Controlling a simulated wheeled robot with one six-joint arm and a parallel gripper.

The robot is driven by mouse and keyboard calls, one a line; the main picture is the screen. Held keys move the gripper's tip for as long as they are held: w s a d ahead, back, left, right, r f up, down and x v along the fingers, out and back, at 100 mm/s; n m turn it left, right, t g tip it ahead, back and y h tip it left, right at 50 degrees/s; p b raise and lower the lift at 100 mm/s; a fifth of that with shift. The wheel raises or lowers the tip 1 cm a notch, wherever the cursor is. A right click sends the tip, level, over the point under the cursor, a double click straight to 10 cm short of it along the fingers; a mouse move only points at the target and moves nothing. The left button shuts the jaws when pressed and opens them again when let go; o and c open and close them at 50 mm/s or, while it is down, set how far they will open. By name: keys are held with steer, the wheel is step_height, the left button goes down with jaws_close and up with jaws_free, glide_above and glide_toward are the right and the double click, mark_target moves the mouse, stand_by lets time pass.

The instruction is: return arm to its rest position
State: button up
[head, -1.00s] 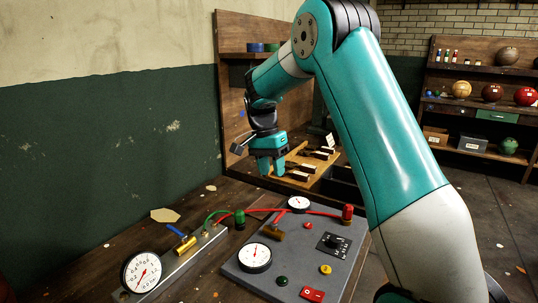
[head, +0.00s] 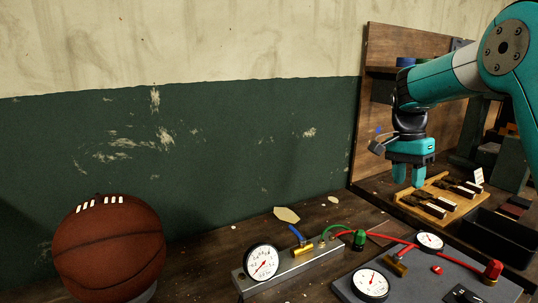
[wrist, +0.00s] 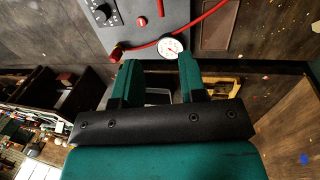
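My teal arm (head: 440,88) enters the head view from the upper right and bends down to my gripper (head: 409,181). The gripper points down above the back of the bench, near the wooden tool rack (head: 452,205). In the wrist view its two teal fingers (wrist: 158,64) stand apart with a clear gap. Nothing shows held between them. The arm's base is out of view.
A brown basketball (head: 108,250) sits at the lower left. A metal bar with a gauge (head: 262,262) and a grey panel with gauges (head: 415,276) lie on the bench, joined by hoses. A wooden back panel (head: 375,120) stands behind the gripper.

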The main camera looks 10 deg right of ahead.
steer(key=s+a+r+n+t+y, duration=0.1)
steer(key=s+a+n, duration=0.5)
steer(key=a, duration=0.2)
steer(key=s+a+r+n+t, duration=0.1)
steer(key=s+a+r+n, duration=0.1)
steer(key=s+a+n, duration=0.45)
steer(key=s+a+f+n+y, duration=0.2)
steer(key=s+a+n+y, duration=0.2)
steer(key=s+a+n, duration=0.4)
steer(key=s+a, duration=0.4)
steer(key=s, duration=0.4)
steer(key=shift+s+a, duration=0.25)
steer(key=shift+a, duration=0.1)
steer(key=shift+d+f, duration=0.1)
steer(key=shift+d, duration=0.05)
